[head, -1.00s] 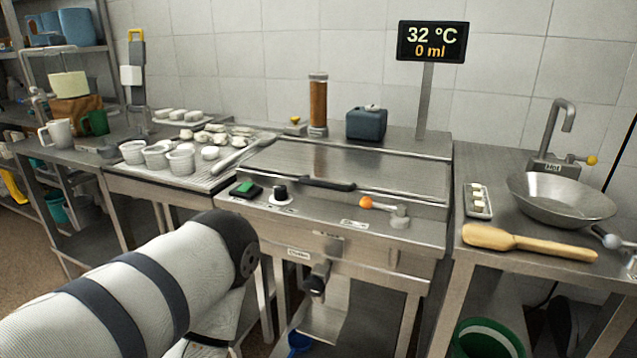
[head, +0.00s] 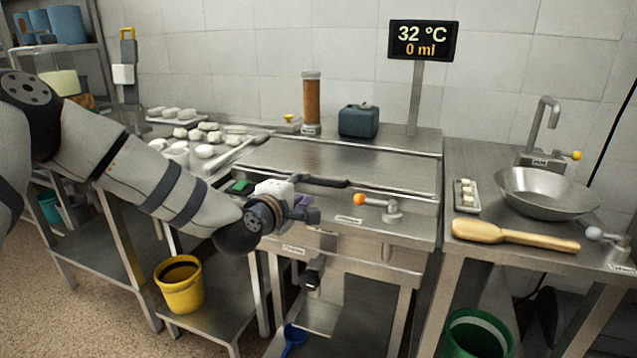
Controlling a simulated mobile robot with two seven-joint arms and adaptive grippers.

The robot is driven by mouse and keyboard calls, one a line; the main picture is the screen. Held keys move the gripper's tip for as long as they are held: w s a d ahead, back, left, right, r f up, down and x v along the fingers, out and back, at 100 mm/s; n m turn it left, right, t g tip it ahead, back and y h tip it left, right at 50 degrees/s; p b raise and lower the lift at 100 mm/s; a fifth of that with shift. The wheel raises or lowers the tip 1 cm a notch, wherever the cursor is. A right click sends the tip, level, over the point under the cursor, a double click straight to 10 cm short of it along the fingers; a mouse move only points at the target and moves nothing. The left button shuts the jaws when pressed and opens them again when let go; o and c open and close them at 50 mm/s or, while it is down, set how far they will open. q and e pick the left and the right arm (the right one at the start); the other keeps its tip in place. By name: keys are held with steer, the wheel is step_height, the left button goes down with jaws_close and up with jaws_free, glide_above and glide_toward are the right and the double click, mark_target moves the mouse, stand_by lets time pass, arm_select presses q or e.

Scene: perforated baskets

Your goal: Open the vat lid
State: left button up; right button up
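The vat is the steel unit in the middle of the head view. Its flat steel lid (head: 345,163) lies closed over the top, with a dark bar handle (head: 322,182) along the front edge. My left arm comes in from the left. My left gripper (head: 306,208) is at the vat's front, just below and left of the handle. Its fingers are small and partly hidden, so I cannot tell whether they are open or touch the handle. My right gripper is not in view.
A lever with an orange knob (head: 360,199) stands on the front panel right of the handle. Behind the lid are a brown cylinder (head: 311,103) and a dark blue box (head: 358,121). The right counter holds a steel bowl (head: 545,190) and a wooden paddle (head: 515,236).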

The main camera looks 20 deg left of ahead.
mark_target(318, 182)
arm_select(q)
steer(key=w+f, duration=0.1)
steer(key=w, duration=0.2)
steer(key=w+f+b, duration=0.1)
steer(key=w, duration=0.2)
steer(key=w+f+b, duration=0.1)
steer(key=w, duration=0.2)
steer(key=shift+w+f, duration=0.15)
steer(key=shift+f, duration=0.05)
steer(key=shift+w+r, duration=0.1)
steer(key=shift+w, duration=0.25)
steer(key=shift+w+r, duration=0.1)
steer(key=shift+r, duration=0.1)
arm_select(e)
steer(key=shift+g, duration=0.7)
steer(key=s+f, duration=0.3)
arm_select(q)
jaws_close()
